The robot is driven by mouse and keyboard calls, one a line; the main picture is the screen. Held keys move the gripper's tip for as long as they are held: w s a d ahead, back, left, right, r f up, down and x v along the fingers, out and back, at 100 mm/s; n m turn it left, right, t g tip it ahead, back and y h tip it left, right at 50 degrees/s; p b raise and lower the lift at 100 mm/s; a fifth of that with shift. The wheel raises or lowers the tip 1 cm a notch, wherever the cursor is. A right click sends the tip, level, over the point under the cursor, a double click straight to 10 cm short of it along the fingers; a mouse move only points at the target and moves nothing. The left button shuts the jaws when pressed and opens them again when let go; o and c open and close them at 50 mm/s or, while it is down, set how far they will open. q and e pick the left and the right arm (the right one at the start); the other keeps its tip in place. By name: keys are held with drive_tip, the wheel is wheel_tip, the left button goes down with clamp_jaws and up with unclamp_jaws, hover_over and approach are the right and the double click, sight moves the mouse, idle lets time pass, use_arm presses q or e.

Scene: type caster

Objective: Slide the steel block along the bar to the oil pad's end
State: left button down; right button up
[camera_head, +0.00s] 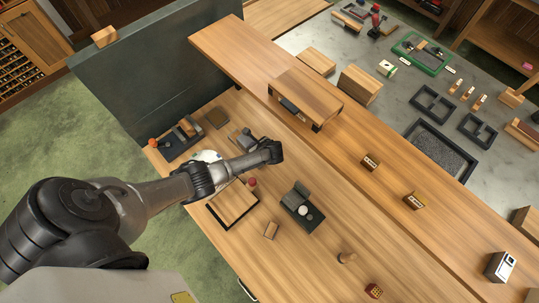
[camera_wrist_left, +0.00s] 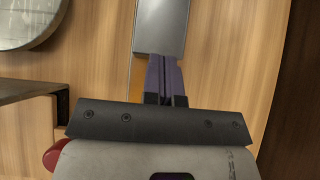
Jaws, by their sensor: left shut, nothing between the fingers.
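My left gripper (camera_head: 274,152) reaches over the bench from the left. In the left wrist view its dark fingers (camera_wrist_left: 165,62) are shut and empty. A smooth grey steel piece (camera_wrist_left: 162,25), which looks like the steel block, lies just beyond the fingertips; I cannot tell whether they touch it. A small grey object (camera_head: 246,137) shows beside the gripper in the head view, partly hidden by the arm. A narrow orange strip (camera_wrist_left: 136,78) runs beside the fingers. I cannot identify the bar or the oil pad with certainty.
A round metal disc (camera_wrist_left: 25,20) lies at the wrist view's upper left. A black-edged wooden board (camera_head: 232,203), a red knob (camera_head: 252,182) and a dark grey device (camera_head: 302,207) sit near the arm. A raised wooden shelf (camera_head: 400,165) borders the bench's far side.

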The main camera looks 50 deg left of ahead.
sight(245, 139)
use_arm(q)
drive_tip(key=a, duration=0.5)
drive_tip(key=shift+s+a+f, duration=0.1)
drive_tip(key=shift+s+a, duration=0.05)
drive_tip(key=shift+a, duration=0.2)
use_arm(e)
drive_tip(key=shift+w+a, duration=0.2)
use_arm(q)
drive_tip(key=shift+d, duration=0.1)
drive_tip(key=shift+d, duration=0.2)
drive_tip(key=d+p, duration=0.1)
drive_tip(key=d, duration=0.1)
drive_tip(key=d+r, duration=0.1)
drive_tip(key=d, duration=0.1)
drive_tip(key=d+r+p, duration=0.1)
drive_tip(key=d, duration=0.1)
drive_tip(key=shift+r+p, duration=0.15)
drive_tip(key=shift+p, duration=0.15)
drive_tip(key=p+v, duration=0.1)
drive_tip(key=v, duration=0.5)
drive_tip(key=shift+d+r, duration=0.2)
drive_tip(key=shift+r, duration=0.2)
use_arm(e)
drive_tip(key=r, duration=0.2)
drive_tip(key=d+r, duration=0.1)
drive_tip(key=r, duration=0.1)
drive_tip(key=shift+s+d, duration=0.1)
drive_tip(key=shift+d, duration=0.1)
